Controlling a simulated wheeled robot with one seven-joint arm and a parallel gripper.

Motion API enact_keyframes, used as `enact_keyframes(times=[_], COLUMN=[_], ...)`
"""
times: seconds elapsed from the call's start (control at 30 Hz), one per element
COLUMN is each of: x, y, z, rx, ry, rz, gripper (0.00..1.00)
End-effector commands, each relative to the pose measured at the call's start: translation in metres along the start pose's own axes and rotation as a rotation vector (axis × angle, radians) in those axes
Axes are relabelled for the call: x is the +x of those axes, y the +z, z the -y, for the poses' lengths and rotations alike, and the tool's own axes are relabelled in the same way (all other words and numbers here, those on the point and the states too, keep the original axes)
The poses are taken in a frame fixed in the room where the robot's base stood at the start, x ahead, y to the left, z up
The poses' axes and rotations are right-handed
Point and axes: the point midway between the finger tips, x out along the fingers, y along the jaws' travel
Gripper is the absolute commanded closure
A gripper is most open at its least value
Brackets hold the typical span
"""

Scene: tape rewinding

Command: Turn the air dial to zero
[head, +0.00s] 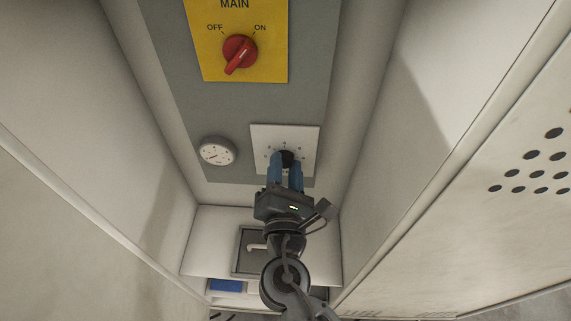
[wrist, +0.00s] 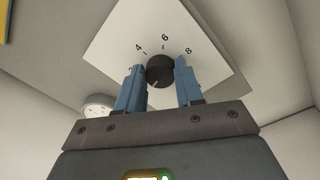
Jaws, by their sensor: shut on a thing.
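The air dial (head: 287,158) is a black round knob on a white square plate (head: 304,138) on the grey panel. The fingers (wrist: 160,84) hide the plate's lower numbers.
A round white gauge (head: 217,151) is left of the plate. A red MAIN switch (head: 238,52) on a yellow plate is above. White walls close in on both sides. A recess with a pale handle (head: 257,247) lies below.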

Motion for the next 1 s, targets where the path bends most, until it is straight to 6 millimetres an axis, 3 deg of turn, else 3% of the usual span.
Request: enact_keyframes(times=[0.43,0.47,0.5,0.7,1.0], x=[-0.0004,-0.0004,-0.0004,-0.0002,-0.0034], y=[-0.0015,-0.0015,-0.0015,-0.0008,-0.0013], z=[-0.0007,-0.0007,-0.0007,-0.0003,0.0004], rx=[-0.010,-0.010,-0.010,-0.009,-0.009], ry=[0.003,0.003,0.002,0.001,0.000], rz=[-0.003,-0.003,-0.003,-0.002,-0.002], gripper=[0.94,0.62,0.58,0.39,0.38])
